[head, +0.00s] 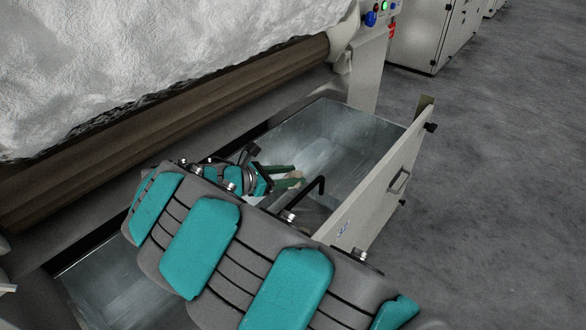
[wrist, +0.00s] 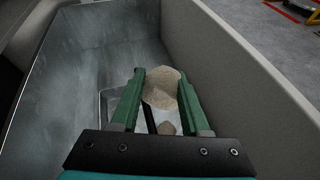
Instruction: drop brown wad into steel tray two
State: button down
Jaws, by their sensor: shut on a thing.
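A pale brown wad (wrist: 161,90) is between the green fingers of my gripper (wrist: 162,78) in the wrist view; the fingers are shut on it. In the head view, my gripper (head: 291,175) reaches into an open steel tray (head: 345,130), with a bit of the wad at its tips. The gripper is inside the tray's outline, and its height above the floor is hard to tell. The tray's grey walls and floor also fill the wrist view (wrist: 110,45). A label on the front panel is too small to read.
The tray's pale front panel (head: 385,180) has a handle. A brown roller (head: 200,95) and white fibre sheet (head: 150,50) stand behind.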

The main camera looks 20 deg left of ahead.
notch_tip(320, 180, down, 6)
jog(key=b, duration=0.5)
jog(key=shift+s+r, duration=0.1)
jog(key=shift+c, duration=1.6)
grip_release()
jog(key=v, duration=0.7)
jog(key=shift+s+a+r, duration=0.2)
jog(key=shift+s, duration=0.1)
